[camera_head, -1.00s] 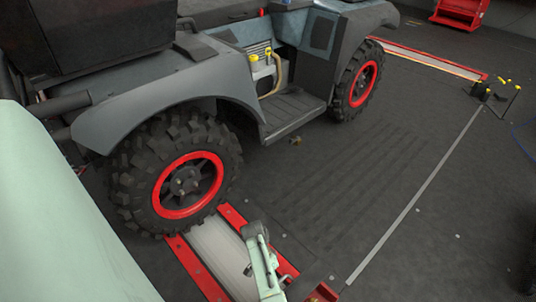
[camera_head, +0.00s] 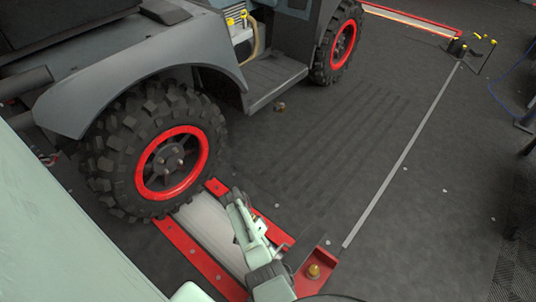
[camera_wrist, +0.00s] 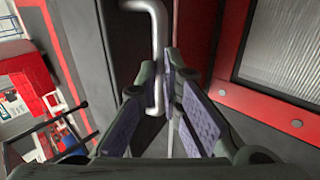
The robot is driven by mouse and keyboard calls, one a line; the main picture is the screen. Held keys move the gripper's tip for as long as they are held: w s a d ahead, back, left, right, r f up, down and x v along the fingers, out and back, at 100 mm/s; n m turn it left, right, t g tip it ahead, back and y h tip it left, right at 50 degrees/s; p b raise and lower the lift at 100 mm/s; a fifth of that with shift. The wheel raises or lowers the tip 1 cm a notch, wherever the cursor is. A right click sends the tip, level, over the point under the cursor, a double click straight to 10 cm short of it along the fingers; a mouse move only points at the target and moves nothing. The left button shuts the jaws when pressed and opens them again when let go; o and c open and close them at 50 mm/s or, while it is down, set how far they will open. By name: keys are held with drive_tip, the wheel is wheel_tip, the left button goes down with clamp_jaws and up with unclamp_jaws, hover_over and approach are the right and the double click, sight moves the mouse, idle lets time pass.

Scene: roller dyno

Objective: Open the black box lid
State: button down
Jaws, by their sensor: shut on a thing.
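In the wrist view, my gripper (camera_wrist: 163,78) has its two fingers on either side of a bent grey metal bar (camera_wrist: 157,20), which looks like a handle, and is shut on it. The bar runs down between the fingertips, and its lower part is partly hidden by them. A dark grey panel (camera_wrist: 95,50) lies left of the bar, perhaps part of the black box. I cannot tell where the lid's edge is. In the head view, my arm shows at the bottom centre, but the grip itself cannot be made out.
A grey vehicle with a red-rimmed wheel (camera_head: 172,163) stands by a red-framed roller (camera_head: 212,225). A red bracket (camera_head: 318,270) is beside my arm. In the wrist view, a red frame (camera_wrist: 250,97) is close at right. Open floor (camera_head: 400,230) lies to the right.

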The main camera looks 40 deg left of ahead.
drive_tip(key=shift+s+d+f, duration=0.1)
drive_tip(key=shift+d+f, duration=0.1)
drive_tip(key=shift+f, duration=0.35)
drive_tip(key=shift+d+f, duration=0.2)
drive_tip(key=shift+f, duration=0.35)
drive_tip(key=c, duration=1.9)
unclamp_jaws()
drive_tip(key=shift+f, duration=0.2)
drive_tip(key=shift+o, duration=1.2)
drive_tip(key=shift+a+r, duration=0.15)
drive_tip(key=shift+r, duration=0.05)
drive_tip(key=shift+a+r, duration=0.1)
drive_tip(key=v, duration=0.7)
drive_tip(key=shift+r, duration=0.2)
